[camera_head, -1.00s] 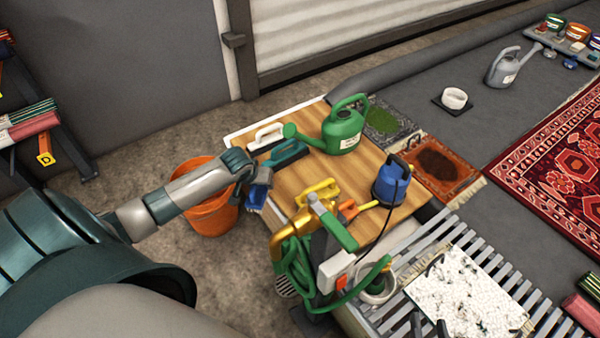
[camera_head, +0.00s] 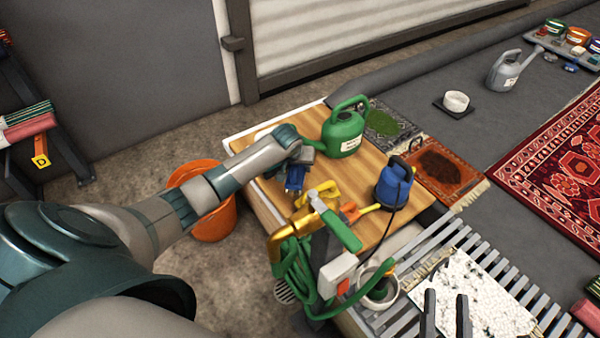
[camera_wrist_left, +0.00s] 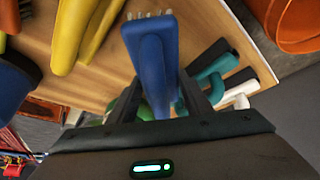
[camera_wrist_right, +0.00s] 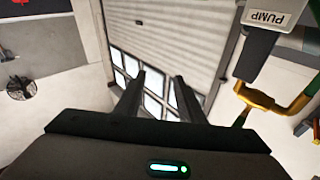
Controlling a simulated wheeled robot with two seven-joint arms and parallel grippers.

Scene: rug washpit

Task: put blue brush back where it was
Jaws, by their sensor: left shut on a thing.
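A blue brush (camera_head: 295,178) is held in my left gripper (camera_head: 304,160), over the wooden table (camera_head: 372,225). In the left wrist view the blue brush (camera_wrist_left: 150,55) stands between the two fingers of the left gripper (camera_wrist_left: 155,95), with pale bristles at its far end. A teal brush (camera_wrist_left: 215,75) and a white brush (camera_wrist_left: 238,90) lie beside it on the table in that view; the arm mostly hides them in the head view. My right gripper (camera_head: 445,315) is open and empty above the slatted bench; its spread fingers also show in the right wrist view (camera_wrist_right: 158,90).
A green watering can (camera_head: 343,130), a blue sprayer (camera_head: 393,185) and yellow brushes (camera_head: 325,192) crowd the table. An orange bucket (camera_head: 212,222) stands left of it. A green hose (camera_head: 292,265) and brass pipe are at the front edge. A slatted bench (camera_head: 540,318) is at right.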

